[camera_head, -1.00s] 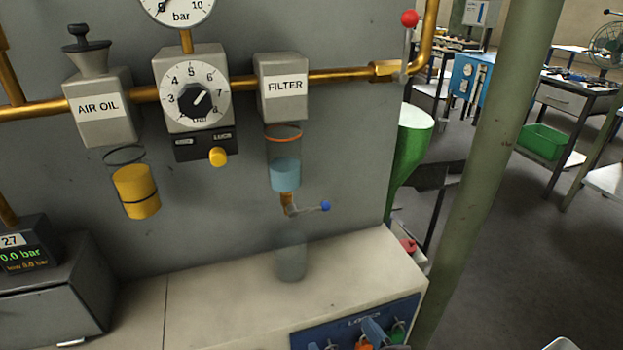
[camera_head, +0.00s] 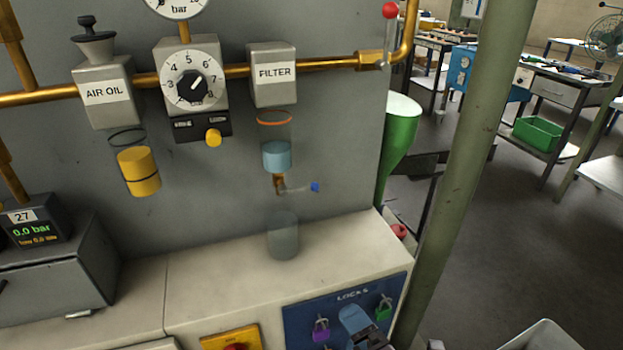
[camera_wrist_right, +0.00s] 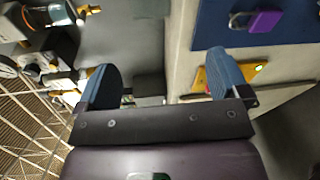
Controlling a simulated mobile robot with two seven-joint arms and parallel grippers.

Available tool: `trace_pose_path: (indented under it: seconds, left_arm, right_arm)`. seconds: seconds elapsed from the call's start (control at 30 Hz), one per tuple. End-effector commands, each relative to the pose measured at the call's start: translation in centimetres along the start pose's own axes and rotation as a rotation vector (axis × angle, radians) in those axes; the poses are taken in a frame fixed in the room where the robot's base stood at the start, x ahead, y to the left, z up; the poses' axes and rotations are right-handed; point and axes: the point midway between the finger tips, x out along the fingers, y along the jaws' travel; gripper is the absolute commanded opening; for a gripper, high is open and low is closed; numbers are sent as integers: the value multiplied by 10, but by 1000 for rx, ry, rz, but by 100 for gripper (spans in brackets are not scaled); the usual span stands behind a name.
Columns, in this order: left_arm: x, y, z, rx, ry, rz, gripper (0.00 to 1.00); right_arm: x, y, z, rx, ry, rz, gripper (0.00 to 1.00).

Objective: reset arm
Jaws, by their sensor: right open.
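My right gripper (camera_head: 355,318) shows at the bottom of the head view, in front of the blue lock panel (camera_head: 318,303). Only its blue fingers and a dark part behind them are in the picture. In the right wrist view the two blue fingers of this gripper (camera_wrist_right: 163,80) stand wide apart, with nothing between them. My left gripper is in neither view.
The lock panel carries a purple padlock (camera_head: 320,330) and a green padlock (camera_head: 383,312). A pale bench (camera_head: 230,290) runs below the filter (camera_head: 274,75), pressure dial (camera_head: 191,80) and air oil unit (camera_head: 104,93). A green post (camera_head: 470,160) stands right; open floor lies beyond.

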Motion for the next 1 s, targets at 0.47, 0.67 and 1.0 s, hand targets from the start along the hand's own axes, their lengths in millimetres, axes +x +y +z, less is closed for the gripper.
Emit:
trace_pose_path:
  seconds: [0.47, 0.67, 1.0]
  left_arm:
    - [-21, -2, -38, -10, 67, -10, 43]
    - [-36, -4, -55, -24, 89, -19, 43]
    - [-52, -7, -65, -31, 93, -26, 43]
  right_arm:
    - [-86, -46, 69, 1378, -299, -110, 93]
    - [-161, -76, 90, 1660, -507, -110, 93]
    - [-246, -103, 87, 1713, -702, -147, 93]
